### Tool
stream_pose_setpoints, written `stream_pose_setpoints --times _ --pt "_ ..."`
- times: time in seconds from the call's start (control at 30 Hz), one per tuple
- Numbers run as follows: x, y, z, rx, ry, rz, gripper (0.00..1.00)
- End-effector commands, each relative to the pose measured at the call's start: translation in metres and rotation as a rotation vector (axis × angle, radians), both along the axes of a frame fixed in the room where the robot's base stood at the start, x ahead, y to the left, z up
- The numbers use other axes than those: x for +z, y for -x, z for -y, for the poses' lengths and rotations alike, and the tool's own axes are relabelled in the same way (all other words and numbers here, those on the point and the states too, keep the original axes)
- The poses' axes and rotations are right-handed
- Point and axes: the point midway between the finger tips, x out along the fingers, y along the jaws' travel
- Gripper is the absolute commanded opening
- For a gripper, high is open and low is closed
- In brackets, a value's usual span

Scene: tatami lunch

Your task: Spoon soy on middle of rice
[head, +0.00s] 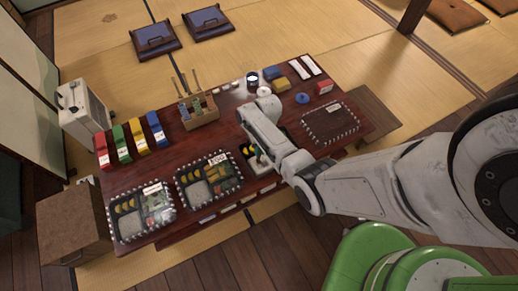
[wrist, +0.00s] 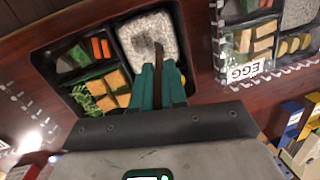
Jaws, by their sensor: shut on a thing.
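My gripper (wrist: 159,72) has teal fingers shut on a thin dark brown spoon (wrist: 159,54). The spoon's far end is over the rice (wrist: 140,28), which fills one compartment of a black lunch box (wrist: 42,62). I cannot tell whether the spoon touches the rice or holds soy. In the head view my arm hides most of this box (head: 246,152) and the gripper. I cannot pick out a soy container for certain.
Two filled boxes in dotted outlines (head: 111,226) (head: 178,185) stand left on the table; the wrist view shows one labelled EGG (wrist: 246,70). A wooden rack (head: 200,118) and coloured containers (head: 157,130) stand behind. The dotted rectangle (head: 335,122) at right is empty.

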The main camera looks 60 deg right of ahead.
Motion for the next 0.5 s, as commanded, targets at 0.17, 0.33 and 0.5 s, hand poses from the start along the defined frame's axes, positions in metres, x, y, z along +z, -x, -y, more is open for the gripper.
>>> stream_pose_setpoints --times 0.17,0.33,0.5 --pt "0.0 0.0 0.001 0.0 0.0 0.0 0.0" --pt "0.0 0.004 0.006 0.0 0.0 0.0 0.0" --pt "-0.001 0.008 0.013 -0.002 0.001 0.0 0.0"
